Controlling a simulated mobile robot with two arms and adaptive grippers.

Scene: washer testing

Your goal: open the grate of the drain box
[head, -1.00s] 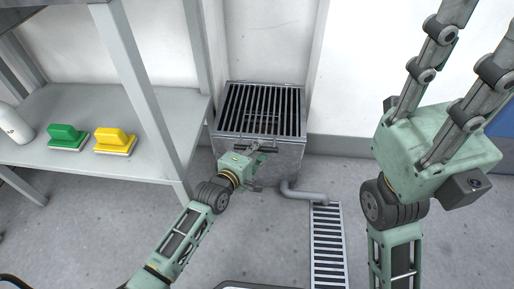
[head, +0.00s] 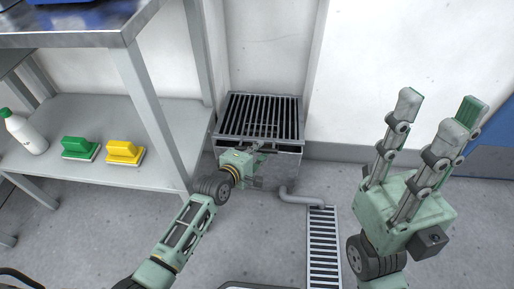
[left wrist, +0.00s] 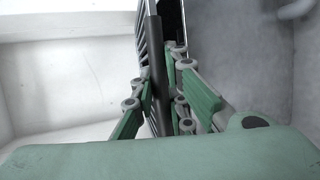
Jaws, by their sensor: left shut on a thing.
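The drain box (head: 288,160) is a grey metal box against the wall, with a dark slatted grate (head: 262,112) across its top. My left gripper (head: 258,147) is at the grate's front edge. In the left wrist view its fingers (left wrist: 160,90) are shut around a dark bar at the grate's edge (left wrist: 154,60). The slats show beside that bar, with a dark gap on its other side. I cannot tell whether the grate is slightly raised. My right gripper (head: 436,118) is open and empty, fingers pointing up, well right of the box.
A pipe (head: 300,196) runs from the box to a floor drain (head: 323,245). Walls close off the back.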

